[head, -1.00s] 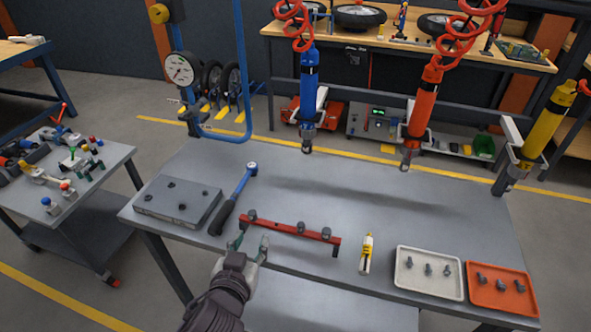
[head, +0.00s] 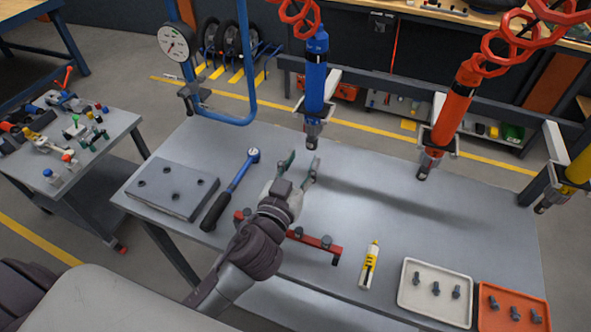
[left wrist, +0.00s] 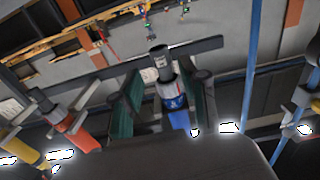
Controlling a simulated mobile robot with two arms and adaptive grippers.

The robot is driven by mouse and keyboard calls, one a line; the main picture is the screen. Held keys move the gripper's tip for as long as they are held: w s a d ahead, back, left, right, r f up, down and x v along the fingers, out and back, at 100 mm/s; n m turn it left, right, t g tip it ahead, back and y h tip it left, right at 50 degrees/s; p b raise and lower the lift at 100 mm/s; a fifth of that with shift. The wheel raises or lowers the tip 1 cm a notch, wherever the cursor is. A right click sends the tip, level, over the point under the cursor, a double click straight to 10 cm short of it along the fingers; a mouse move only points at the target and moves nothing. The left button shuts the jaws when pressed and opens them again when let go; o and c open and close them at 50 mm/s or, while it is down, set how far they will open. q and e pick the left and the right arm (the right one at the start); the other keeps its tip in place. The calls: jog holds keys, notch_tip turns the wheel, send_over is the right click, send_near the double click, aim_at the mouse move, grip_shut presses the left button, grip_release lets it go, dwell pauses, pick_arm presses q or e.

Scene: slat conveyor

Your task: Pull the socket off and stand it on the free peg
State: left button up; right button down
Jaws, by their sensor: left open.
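A blue hanging driver (head: 316,75) points down with a dark metal socket (head: 312,142) at its lower end. My left gripper (head: 299,164) is open and empty just below the socket, fingers pointing up toward it. In the left wrist view the blue driver (left wrist: 174,103) and its socket (left wrist: 158,57) appear between the two green-padded fingers (left wrist: 166,100), not gripped. A red rail (head: 316,241) lies at the table's front, with dark pieces standing on it. My left arm hides part of it, and I cannot tell which peg is free. My right gripper is not in view.
Red (head: 453,115) and yellow (head: 577,167) drivers hang to the right. A torque wrench (head: 232,188), a grey block (head: 170,190), a yellow-and-white tool (head: 370,266), a white tray (head: 410,298) and an orange tray (head: 512,328) are on the table. The middle right is clear.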

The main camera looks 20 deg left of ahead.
aim_at(310, 146)
pick_arm(q)
jog(key=w, duration=0.3)
jog(key=shift+r, duration=0.1)
jog(key=shift+w, duration=1.1)
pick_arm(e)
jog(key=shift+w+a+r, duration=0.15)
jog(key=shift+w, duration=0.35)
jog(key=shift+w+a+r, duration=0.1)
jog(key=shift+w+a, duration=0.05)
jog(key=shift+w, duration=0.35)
pick_arm(q)
jog(key=shift+c, duration=0.2)
grip_shut()
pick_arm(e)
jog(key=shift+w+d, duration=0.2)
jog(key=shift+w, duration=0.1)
